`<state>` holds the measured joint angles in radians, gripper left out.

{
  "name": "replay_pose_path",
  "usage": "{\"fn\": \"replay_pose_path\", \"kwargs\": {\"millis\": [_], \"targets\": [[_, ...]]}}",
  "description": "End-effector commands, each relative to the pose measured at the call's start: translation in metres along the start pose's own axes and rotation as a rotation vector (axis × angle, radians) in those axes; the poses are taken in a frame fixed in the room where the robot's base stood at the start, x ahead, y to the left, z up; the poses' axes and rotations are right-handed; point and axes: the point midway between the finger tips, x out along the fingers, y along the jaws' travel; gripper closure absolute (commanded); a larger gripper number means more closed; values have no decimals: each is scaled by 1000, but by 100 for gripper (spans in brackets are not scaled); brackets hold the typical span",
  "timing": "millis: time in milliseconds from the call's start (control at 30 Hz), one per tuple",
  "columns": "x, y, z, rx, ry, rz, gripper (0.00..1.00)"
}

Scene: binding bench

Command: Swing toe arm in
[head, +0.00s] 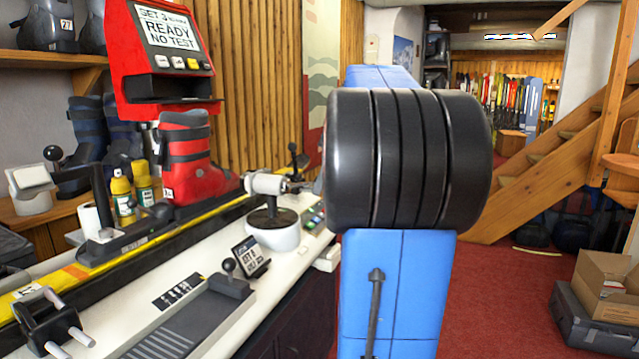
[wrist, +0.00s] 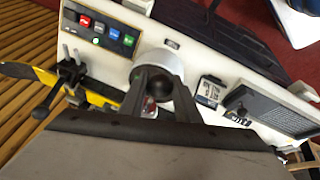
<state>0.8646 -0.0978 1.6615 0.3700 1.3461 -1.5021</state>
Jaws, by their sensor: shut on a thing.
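My gripper (wrist: 159,80) shows in the wrist view with its two dark fingers shut on a round black knob (wrist: 160,89), apparently the toe arm's. A white round base (wrist: 158,62) lies below the fingers. In the head view the white round base (head: 272,236) has a dark disc and post, with a pale horizontal cylinder (head: 265,184) on top. A red boot (head: 186,160) stands upright on the yellow and black ski (head: 160,232), left of the cylinder.
A red tester (head: 160,55) reading "READY NO TEST" stands behind the boot. Coloured buttons (wrist: 104,33) are on the white bench (wrist: 200,45). A small display (head: 250,257) and a black ball lever (head: 229,270) stand nearer. Red floor is open at right, with boxes (head: 605,285).

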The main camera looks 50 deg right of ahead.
Motion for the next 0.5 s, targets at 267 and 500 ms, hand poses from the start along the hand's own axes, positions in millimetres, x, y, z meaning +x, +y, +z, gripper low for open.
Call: {"fn": "replay_pose_path", "kwargs": {"millis": [267, 500], "targets": [[0, 3, 0, -3, 1, 6, 100], [0, 3, 0, -2, 1, 5, 53]]}}
